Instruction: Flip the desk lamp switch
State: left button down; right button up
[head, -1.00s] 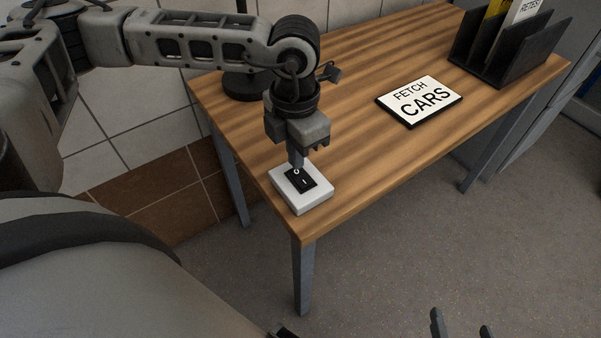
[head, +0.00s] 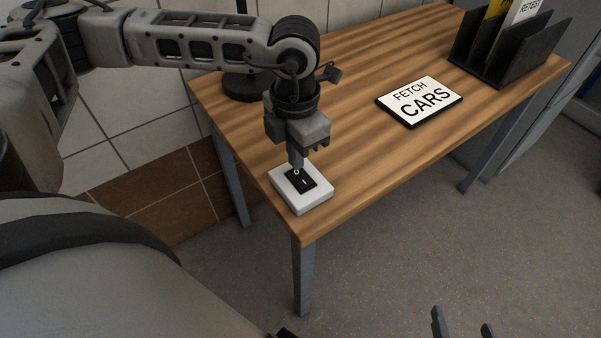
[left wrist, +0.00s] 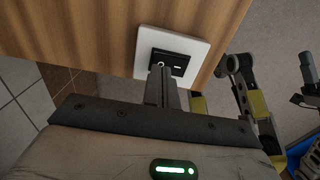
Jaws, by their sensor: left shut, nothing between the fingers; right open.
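The desk lamp switch (head: 311,197) is a white box with a black rocker (head: 303,181) marked O and I, at the near corner of the wooden desk. My left gripper (head: 297,166) is shut and empty, pointing down at the O end of the rocker. In the left wrist view the shut fingertips (left wrist: 160,70) are at the O mark of the rocker (left wrist: 178,66); whether they touch it I cannot tell. My right gripper (head: 462,325) is open and empty at the bottom edge of the head view, over the floor. The dark round lamp base (head: 243,87) stands behind my left arm.
A framed sign reading "FETCH CARS" (head: 420,101) lies on the desk (head: 355,135). A black file rack (head: 510,50) stands at the desk's far right. The desk between the switch and the sign is clear. A tiled wall is behind.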

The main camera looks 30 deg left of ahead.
pick_arm(q)
jog(key=shift+f+b, duration=0.95)
dwell(0.9)
jog(key=shift+r, duration=0.1)
jog(key=shift+r+p, duration=2.15)
jog(key=shift+r, duration=1.3)
